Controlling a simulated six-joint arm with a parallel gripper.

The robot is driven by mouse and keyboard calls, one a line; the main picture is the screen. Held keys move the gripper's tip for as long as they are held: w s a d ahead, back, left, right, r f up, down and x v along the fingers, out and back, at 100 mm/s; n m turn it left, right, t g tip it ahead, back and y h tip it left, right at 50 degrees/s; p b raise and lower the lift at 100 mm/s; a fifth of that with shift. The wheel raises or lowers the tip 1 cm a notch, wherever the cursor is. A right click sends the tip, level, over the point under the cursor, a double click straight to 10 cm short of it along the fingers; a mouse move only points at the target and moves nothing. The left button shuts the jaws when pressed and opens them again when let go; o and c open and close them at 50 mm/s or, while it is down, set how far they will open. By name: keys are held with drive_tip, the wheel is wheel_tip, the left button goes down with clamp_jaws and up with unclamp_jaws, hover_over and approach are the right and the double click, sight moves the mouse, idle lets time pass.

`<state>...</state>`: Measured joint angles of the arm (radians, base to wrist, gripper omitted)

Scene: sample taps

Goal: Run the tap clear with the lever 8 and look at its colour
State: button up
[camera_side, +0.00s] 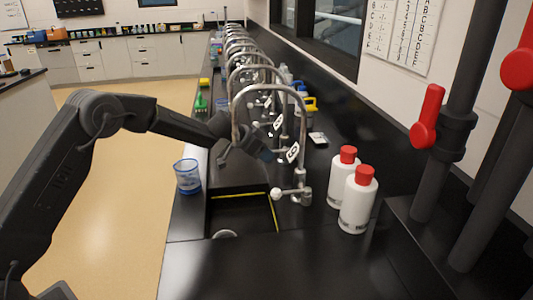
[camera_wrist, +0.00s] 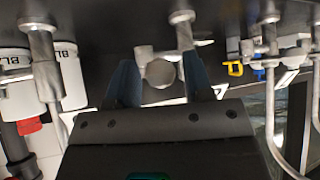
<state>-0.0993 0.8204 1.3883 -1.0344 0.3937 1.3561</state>
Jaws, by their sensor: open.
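A row of gooseneck taps runs along the black bench in the side view. The nearest tap (camera_side: 236,115) has a side lever with a pale ball knob (camera_side: 276,194), clear of my gripper. My gripper (camera_side: 266,154) is behind that tap's spout, near the second tap. In the wrist view my gripper (camera_wrist: 160,78) is open, with a finger on each side of a round grey lever knob (camera_wrist: 161,73). I cannot tell whether the fingers touch it. Tilted white number tags (camera_side: 293,152) hang by the taps; I cannot read them surely. No water is visible.
Two white bottles with red caps (camera_side: 358,200) stand right of the nearest tap. A blue-tinted beaker (camera_side: 187,176) stands on the bench's left edge. A black sink (camera_side: 240,215) lies below the nearest spout. Yellow and blue items (camera_wrist: 235,68) are at right in the wrist view.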

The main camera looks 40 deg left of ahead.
drive_tip(key=v, duration=0.7)
drive_tip(key=shift+s+r, duration=0.2)
drive_tip(key=shift+r, duration=0.05)
drive_tip(key=shift+a, duration=0.1)
drive_tip(key=s+r+n+y, duration=0.1)
drive_tip(key=s+r+n, duration=0.2)
drive_tip(key=s+r, duration=0.95)
drive_tip(key=s+d+f+g+y, duration=0.1)
drive_tip(key=s+d+f, duration=0.1)
drive_tip(key=s, duration=1.2)
drive_tip(key=s+d+f+n+g+y, duration=0.1)
drive_tip(key=s+d+f, duration=0.2)
drive_tip(key=s, duration=1.1)
drive_tip(key=shift+s+g, duration=0.3)
drive_tip(key=shift+g, duration=0.1)
drive_tip(key=shift+w+d, duration=0.1)
drive_tip(key=shift+d, duration=0.05)
